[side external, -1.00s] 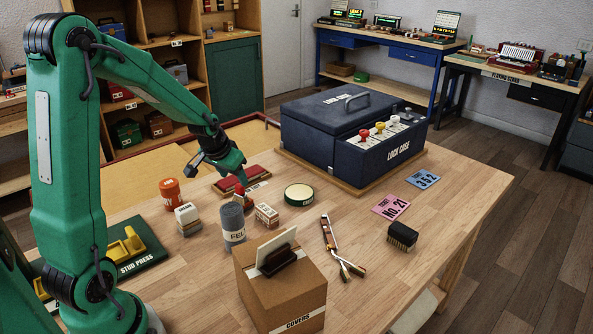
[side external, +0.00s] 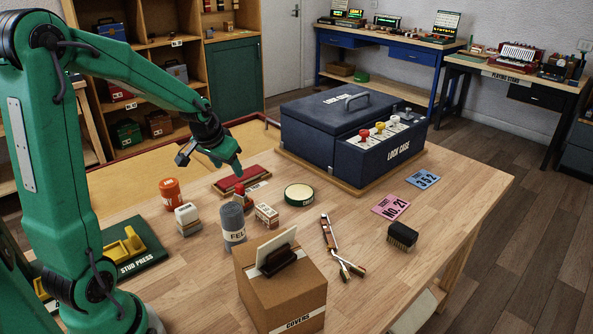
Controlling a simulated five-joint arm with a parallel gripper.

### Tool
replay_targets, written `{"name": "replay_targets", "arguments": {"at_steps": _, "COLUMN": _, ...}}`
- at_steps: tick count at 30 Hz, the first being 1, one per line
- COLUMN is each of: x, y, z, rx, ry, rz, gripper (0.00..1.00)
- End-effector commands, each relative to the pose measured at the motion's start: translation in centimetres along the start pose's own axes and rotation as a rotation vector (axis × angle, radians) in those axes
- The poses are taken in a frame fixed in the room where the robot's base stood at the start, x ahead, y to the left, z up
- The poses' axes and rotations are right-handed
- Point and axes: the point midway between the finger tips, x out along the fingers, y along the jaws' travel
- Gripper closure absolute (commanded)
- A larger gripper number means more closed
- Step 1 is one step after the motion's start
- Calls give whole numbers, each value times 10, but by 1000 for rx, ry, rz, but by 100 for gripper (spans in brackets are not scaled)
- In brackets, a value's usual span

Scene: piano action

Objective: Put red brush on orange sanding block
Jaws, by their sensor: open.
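A small red-topped object (side external: 240,190), possibly the red brush, stands behind the grey felt cylinder (side external: 232,226), which partly hides it. No block is plainly orange; a small pale box with reddish-orange markings (side external: 266,214) stands just right of the cylinder, and I cannot tell if it is the sanding block. A dark, bristled brush (side external: 402,237) lies at the right, apart from these. My gripper (side external: 233,172) is open, with nothing seen in it. It appears above the flat red tray or pad (side external: 228,184), behind the red-topped object.
An orange-red jar (side external: 170,194) and a white-topped block (side external: 187,218) stand at left. A round green tin (side external: 299,195) is right of centre. The lock case (side external: 340,130) fills the back; a cardboard box (side external: 282,290) stands in front. Pliers (side external: 335,246) lie on open table.

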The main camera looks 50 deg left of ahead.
Motion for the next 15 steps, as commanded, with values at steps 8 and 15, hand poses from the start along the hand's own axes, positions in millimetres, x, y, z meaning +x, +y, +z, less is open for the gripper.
{"name": "replay_targets", "arguments": {"at_steps": 8, "x": -6, "y": 5, "z": 0, "rx": 6, "ry": 4, "rz": 4, "gripper": 46}}
{"name": "replay_targets", "arguments": {"at_steps": 15, "x": -40, "y": 31, "z": 8, "rx": 40, "ry": 19, "rz": 29, "gripper": 46}}
